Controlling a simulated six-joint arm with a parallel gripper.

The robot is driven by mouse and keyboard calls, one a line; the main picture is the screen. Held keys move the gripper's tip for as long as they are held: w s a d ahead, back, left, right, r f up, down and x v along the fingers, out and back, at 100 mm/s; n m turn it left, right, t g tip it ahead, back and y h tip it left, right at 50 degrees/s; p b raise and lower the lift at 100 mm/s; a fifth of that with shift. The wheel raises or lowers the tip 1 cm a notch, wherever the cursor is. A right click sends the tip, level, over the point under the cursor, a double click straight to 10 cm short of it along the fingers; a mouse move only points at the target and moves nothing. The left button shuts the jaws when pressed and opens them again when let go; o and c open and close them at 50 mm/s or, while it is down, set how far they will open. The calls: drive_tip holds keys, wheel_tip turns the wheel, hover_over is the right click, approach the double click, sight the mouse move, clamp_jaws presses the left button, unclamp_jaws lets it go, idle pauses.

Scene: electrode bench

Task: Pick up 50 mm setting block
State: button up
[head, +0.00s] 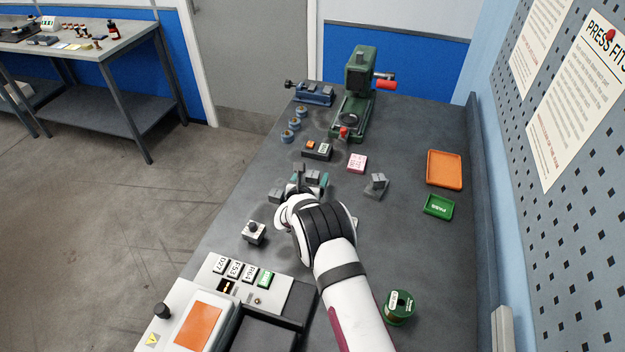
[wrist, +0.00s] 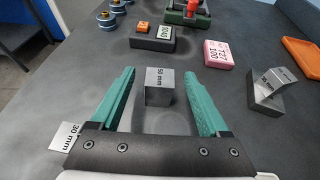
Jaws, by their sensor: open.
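The 50 mm setting block (wrist: 159,86) is a grey metal block with "50 mm" on its side. It stands on the dark bench top between the green fingers of my gripper (wrist: 163,82) in the wrist view. The fingers are open, one on each side, with a gap to the block. In the head view my gripper (head: 309,182) is low over the middle of the bench, and the block (head: 312,176) shows partly between the fingers. A 30 mm block (wrist: 66,136) lies just outside the left finger; it also shows in the head view (head: 276,195).
A grey angled block (head: 376,186) and a pink tag block (head: 357,163) stand to the right. A dark holder (head: 317,151) and green press (head: 357,95) are behind. A small knobbed block (head: 254,233) is at front left. Orange (head: 444,169) and green (head: 438,207) trays lie right.

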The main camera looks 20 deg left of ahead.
clamp_jaws()
drive_tip(key=shift+r, duration=0.1)
idle(0.5)
